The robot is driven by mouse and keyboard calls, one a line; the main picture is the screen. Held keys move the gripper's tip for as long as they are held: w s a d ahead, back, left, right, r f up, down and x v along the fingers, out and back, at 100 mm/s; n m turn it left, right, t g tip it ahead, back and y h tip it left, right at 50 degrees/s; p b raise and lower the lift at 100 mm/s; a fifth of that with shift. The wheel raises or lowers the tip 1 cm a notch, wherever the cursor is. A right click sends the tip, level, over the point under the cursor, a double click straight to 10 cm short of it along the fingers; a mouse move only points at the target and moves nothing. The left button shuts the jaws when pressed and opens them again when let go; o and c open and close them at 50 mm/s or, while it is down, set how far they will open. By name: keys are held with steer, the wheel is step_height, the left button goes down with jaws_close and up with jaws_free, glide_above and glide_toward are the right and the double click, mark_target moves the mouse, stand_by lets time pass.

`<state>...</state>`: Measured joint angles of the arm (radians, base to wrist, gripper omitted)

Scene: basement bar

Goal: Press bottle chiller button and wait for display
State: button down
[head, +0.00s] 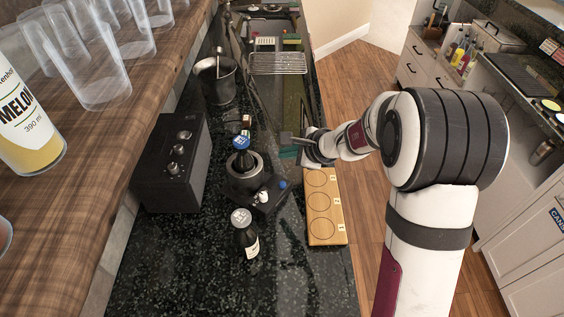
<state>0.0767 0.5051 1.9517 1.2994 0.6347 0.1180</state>
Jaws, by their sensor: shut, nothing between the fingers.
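The bottle chiller (233,187) is a dark round holder on the black speckled counter. A bottle with a blue cap (241,143) stands upright in it. A low dark control base (268,207) adjoins its front right. The base carries a small blue button (282,184) and a small white part (262,196). I cannot make out a lit display. My gripper (297,141) is shut and empty. It points left, behind and slightly right of the blue button, apart from the chiller.
A wooden board with three rings (323,205) lies right of the chiller. A dark capped bottle (244,234) stands in front. A black box with knobs (176,160) and a metal bucket (216,80) stand left. Clear glasses (85,65) line the wooden shelf.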

steer(key=shift+f, duration=0.1)
glide_above(286, 188)
steer(key=shift+f, duration=4.35)
steer(key=shift+f, duration=0.4)
steer(key=shift+f, duration=0.4)
steer(key=shift+r, duration=0.85)
